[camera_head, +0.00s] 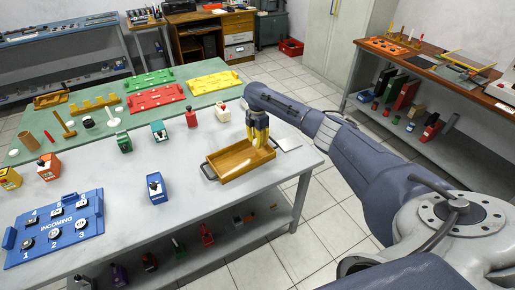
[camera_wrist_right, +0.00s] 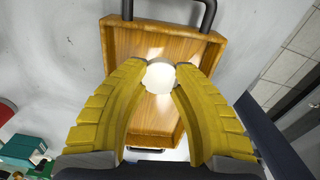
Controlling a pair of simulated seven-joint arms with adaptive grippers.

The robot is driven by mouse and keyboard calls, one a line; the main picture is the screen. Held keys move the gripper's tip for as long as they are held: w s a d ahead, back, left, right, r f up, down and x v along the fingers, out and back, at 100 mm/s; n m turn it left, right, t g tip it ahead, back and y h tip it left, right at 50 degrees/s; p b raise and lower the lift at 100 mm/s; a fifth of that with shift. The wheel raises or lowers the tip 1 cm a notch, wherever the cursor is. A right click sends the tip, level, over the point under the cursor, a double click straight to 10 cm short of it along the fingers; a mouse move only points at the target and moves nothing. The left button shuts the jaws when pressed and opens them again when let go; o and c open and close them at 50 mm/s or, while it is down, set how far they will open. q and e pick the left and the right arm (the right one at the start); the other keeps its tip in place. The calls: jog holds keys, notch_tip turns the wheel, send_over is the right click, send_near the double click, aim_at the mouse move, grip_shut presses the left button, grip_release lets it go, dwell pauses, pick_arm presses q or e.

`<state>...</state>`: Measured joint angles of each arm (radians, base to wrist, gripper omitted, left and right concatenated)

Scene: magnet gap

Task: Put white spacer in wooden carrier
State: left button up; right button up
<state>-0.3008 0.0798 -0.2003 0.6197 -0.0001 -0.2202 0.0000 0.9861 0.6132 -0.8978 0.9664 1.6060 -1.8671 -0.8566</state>
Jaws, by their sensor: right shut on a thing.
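The wooden carrier (camera_head: 240,160) is an open tray with dark handles on the grey table in the head view. It fills the middle of the right wrist view (camera_wrist_right: 197,50). My right gripper (camera_head: 258,146) has yellow fingers and is over the right part of the carrier. In the right wrist view the fingers (camera_wrist_right: 160,77) are shut on the white spacer (camera_wrist_right: 160,78), which shows as a round white face between the fingertips. The carrier floor lies beneath it. I cannot tell whether the spacer touches the floor. My left gripper is not in view.
A blue panel marked INCOMING (camera_head: 55,230) lies at the table's front left. A blue block device (camera_head: 156,188) stands left of the carrier. A red-and-white device (camera_head: 222,112) and a red one (camera_head: 191,117) stand behind it. Green (camera_head: 149,79), red (camera_head: 155,97) and yellow (camera_head: 214,84) trays lie farther back.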

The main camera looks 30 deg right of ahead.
aim_at(258, 151)
jog(key=shift+f, duration=2.2)
jog(key=shift+f, duration=0.15)
jog(key=o, duration=1.1)
notch_tip(258, 151, up, 12)
jog(key=shift+r, duration=0.15)
